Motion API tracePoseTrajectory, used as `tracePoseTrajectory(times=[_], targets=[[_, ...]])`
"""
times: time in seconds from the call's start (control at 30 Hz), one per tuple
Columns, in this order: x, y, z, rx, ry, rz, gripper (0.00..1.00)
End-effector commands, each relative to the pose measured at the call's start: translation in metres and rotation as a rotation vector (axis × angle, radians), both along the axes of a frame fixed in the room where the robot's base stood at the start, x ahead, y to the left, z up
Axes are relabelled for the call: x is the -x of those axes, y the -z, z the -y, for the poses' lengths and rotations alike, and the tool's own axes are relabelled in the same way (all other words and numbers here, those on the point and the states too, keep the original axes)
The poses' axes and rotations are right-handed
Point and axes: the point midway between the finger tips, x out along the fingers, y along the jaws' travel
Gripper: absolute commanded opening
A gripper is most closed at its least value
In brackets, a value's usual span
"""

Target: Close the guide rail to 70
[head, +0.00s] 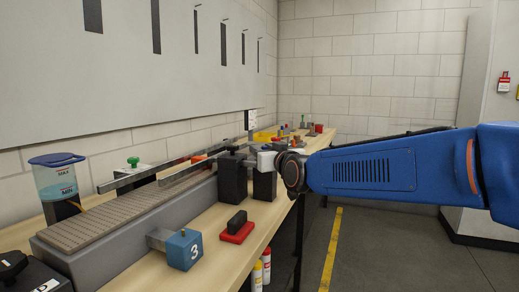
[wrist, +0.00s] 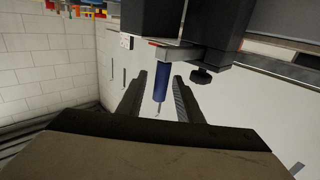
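Two metal guide rails (head: 185,168) run along the grey conveyor (head: 110,222) in the head view. Dark upright blocks (head: 232,180) stand at the conveyor's near side, by the far part of the rails. My blue arm reaches in from the right, and my gripper (head: 268,160) is at these blocks. In the wrist view my gripper (wrist: 160,78) is open, with its two dark fingers on either side of a blue cylindrical part (wrist: 162,82). Gaps show on both sides of it. A metal bracket (wrist: 175,54) and a black knob (wrist: 201,76) are close by. No scale reading is legible.
A blue box marked 3 (head: 184,249) and a red-based black switch (head: 237,227) sit along the near side. A blue-liquid cup (head: 57,176) stands at left. A yellow bin (head: 264,137) is farther back. Floor at right is open.

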Motion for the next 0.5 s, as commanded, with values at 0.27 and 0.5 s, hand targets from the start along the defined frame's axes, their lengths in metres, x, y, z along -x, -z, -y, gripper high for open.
tracePoseTrajectory(times=[0.27, 0.5], targets=[[-0.021, 0.000, -0.010, 0.000, 0.000, 0.000, 0.33], [-0.023, 0.000, -0.011, 0.000, 0.000, 0.000, 0.33]])
